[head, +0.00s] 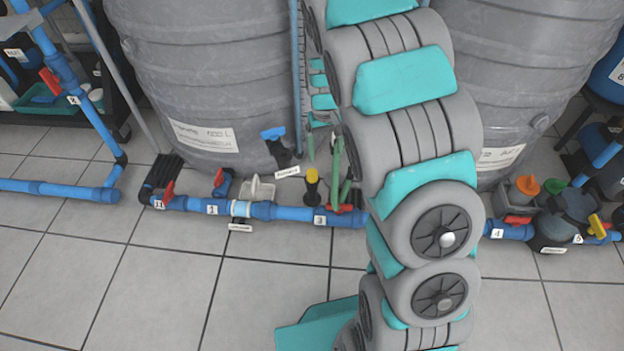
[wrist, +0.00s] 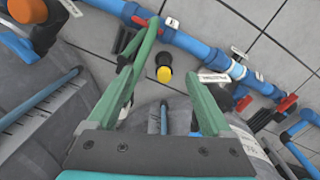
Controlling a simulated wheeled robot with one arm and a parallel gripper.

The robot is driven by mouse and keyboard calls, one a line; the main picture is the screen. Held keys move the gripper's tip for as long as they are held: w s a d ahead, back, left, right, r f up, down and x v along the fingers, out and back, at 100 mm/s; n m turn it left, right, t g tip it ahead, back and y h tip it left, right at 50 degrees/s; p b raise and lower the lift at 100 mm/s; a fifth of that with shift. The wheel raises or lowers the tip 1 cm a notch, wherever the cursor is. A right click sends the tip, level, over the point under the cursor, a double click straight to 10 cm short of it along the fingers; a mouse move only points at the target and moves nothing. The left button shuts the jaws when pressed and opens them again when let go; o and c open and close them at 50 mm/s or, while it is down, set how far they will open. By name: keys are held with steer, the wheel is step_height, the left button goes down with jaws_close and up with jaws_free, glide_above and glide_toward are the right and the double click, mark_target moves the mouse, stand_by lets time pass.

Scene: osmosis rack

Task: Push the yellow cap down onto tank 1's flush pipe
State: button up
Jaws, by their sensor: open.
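The yellow cap (head: 312,175) sits on top of a short black upright pipe (head: 312,194) at the foot of the left grey tank (head: 205,85). I cannot tell how far down the cap sits. In the wrist view the cap (wrist: 164,74) shows from above, between and beyond my green fingers. My gripper (wrist: 168,62) is open and empty, with no visible contact with the cap. In the head view my gripper (head: 328,160) reaches down just right of the cap, partly hidden by my arm.
A blue pipe line (head: 290,213) with red valve handles (head: 168,191) and numbered labels runs along the floor in front of the tanks. A second grey tank (head: 530,80) stands at right, near an orange cap (head: 528,185). The tiled floor in front is clear.

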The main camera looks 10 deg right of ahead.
steer(key=b, duration=0.2)
glide_above(312, 173)
steer(key=d, duration=0.1)
steer(key=shift+n, duration=0.3)
steer(key=f, duration=1.1)
steer(key=shift+s+f, duration=0.15)
steer(key=shift+s, duration=0.25)
step_height(312, 173, down, 2)
steer(key=shift+f, duration=0.3)
steer(key=shift+w+a+f+b, duration=0.15)
steer(key=shift+f, duration=0.75)
steer(key=shift+w+a+f+b, duration=0.15)
steer(key=shift+w+f+b, duration=0.05)
steer(key=shift+f, duration=0.65)
steer(key=shift+w+a+f+b, duration=0.15)
steer(key=shift+f, duration=0.75)
